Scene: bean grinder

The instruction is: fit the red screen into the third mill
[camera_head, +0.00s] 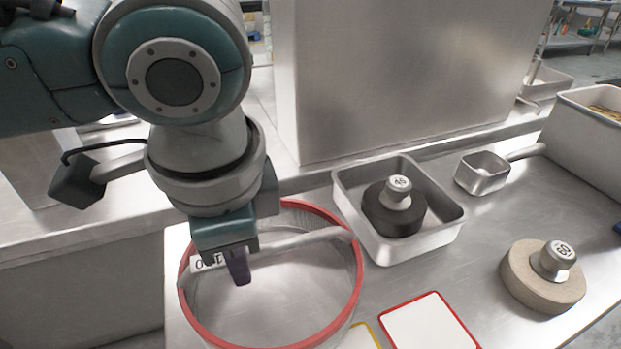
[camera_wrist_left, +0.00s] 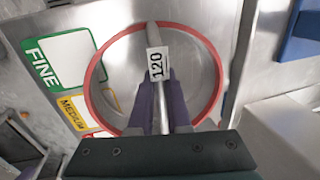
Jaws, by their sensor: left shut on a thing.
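The red screen (camera_head: 359,275) is a round red ring with a grey bar across it and a label that reads 120 in the wrist view. My left gripper (camera_head: 238,266) is shut on this bar near its middle. The ring also shows in the left wrist view (camera_wrist_left: 214,62), with the fingers (camera_wrist_left: 160,92) on either side of the bar. The screen is over the steel counter; I cannot tell whether it touches it. No mill can be made out for certain. My right gripper is not in view.
A steel tray (camera_head: 446,222) holds a dark disc (camera_head: 384,216) with a knob. A beige disc (camera_head: 535,290) with a knob marked 60 and a small steel scoop (camera_head: 482,180) are to the right. A red-edged card (camera_head: 432,325) lies in front; green FINE (camera_wrist_left: 60,55) and yellow MEDIUM (camera_wrist_left: 72,107) cards show.

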